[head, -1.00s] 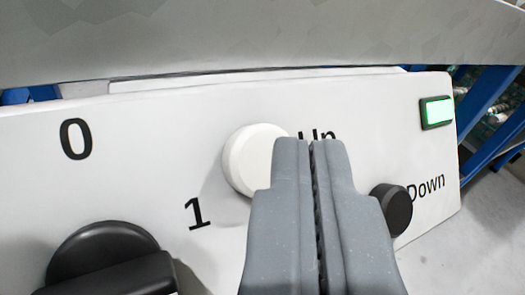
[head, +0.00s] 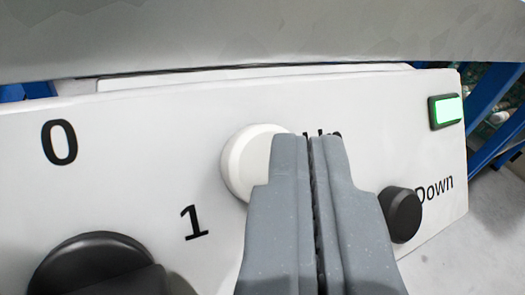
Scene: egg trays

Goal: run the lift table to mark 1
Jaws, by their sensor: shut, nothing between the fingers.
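A white control panel (head: 330,100) of the lift table fills the middle of the view. The white round Up button (head: 247,165) sits at its centre, its label mostly hidden behind my gripper. My gripper (head: 307,140) is shut and empty, its tips in front of the right edge of the white button; I cannot tell whether they touch it. The black Down button (head: 401,214) is right of the fingers. A black rotary knob (head: 95,268) is at the lower left, near the printed marks 0 and 1. A green lamp (head: 446,111) is lit at the upper right.
A grey metal surface (head: 250,38) runs across the top, just above the panel. Blue frame bars (head: 492,98) stand at the right. Grey floor (head: 480,240) shows at the lower right.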

